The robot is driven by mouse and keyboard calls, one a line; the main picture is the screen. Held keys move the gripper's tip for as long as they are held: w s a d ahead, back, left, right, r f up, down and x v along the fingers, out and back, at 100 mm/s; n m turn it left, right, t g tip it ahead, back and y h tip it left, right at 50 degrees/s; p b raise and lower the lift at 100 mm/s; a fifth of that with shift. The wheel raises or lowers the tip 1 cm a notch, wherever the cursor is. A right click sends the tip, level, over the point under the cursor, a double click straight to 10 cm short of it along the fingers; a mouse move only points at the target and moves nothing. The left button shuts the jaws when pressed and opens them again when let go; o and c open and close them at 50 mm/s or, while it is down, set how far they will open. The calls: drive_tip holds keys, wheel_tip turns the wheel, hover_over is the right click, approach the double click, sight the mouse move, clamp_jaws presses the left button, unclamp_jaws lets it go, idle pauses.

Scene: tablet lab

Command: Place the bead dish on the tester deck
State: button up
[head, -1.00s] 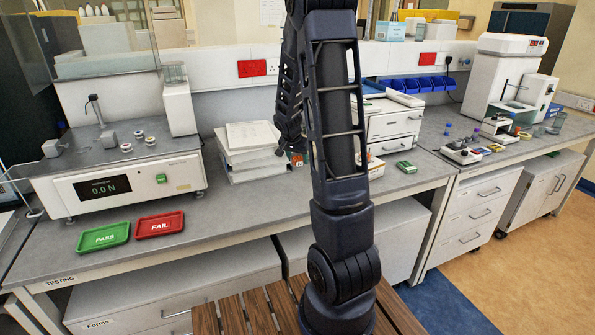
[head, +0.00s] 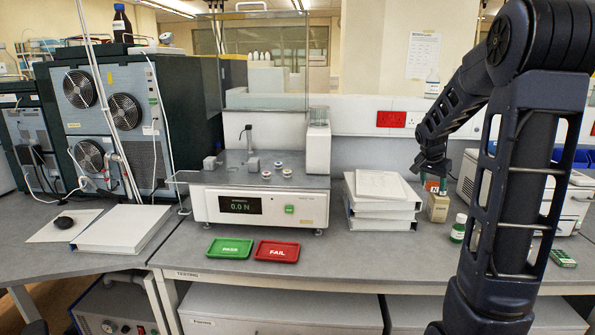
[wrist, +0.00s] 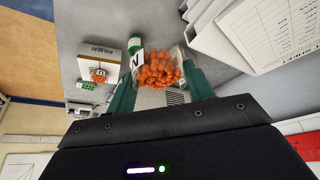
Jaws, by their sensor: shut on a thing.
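The bead dish (wrist: 158,68) is a clear cup of orange beads with a white label marked N. My gripper (wrist: 161,80) is shut on it, with a teal finger on each side. In the head view the dish (head: 434,187) is small and partly hidden by my gripper (head: 432,168), right of the binder stack. The tester is a white bench machine with a lit display reading 0.0 N. Its grey tester deck (head: 235,176) is left of the binders and bears small round pieces and metal fixtures. My gripper is well to the right of the deck.
The binder stack (head: 381,205) stands between my gripper and the tester. A tan box (head: 438,207) and a green-capped bottle (head: 458,228) are below and right of the gripper. Green PASS (head: 230,248) and red FAIL (head: 277,251) trays lie before the tester. A clear shield (head: 262,60) rises behind.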

wheel_tip(320, 180, up, 17)
drive_tip(key=w+a+n+t+y, duration=0.15)
drive_tip(key=w+a, duration=0.35)
drive_tip(key=a, duration=0.7)
drive_tip(key=w+a+n, duration=0.3)
drive_tip(key=w+a, duration=0.1)
drive_tip(key=a, duration=0.8)
drive_tip(key=s+a+n+y, duration=0.15)
drive_tip(key=a+n, duration=0.35)
drive_tip(key=a, duration=2.3)
approach(294, 161)
drive_tip(key=shift+w+d+f+y, duration=0.15)
drive_tip(key=shift+w+f, duration=0.15)
drive_tip(key=shift+f, duration=0.3)
drive_tip(key=shift+w+d+f+y, duration=0.15)
drive_tip(key=shift+w+f, duration=0.15)
drive_tip(key=shift+f, duration=0.35)
drive_tip(key=shift+x, duration=1.5)
drive_tip(key=shift+s+f, duration=0.2)
drive_tip(key=o, duration=1)
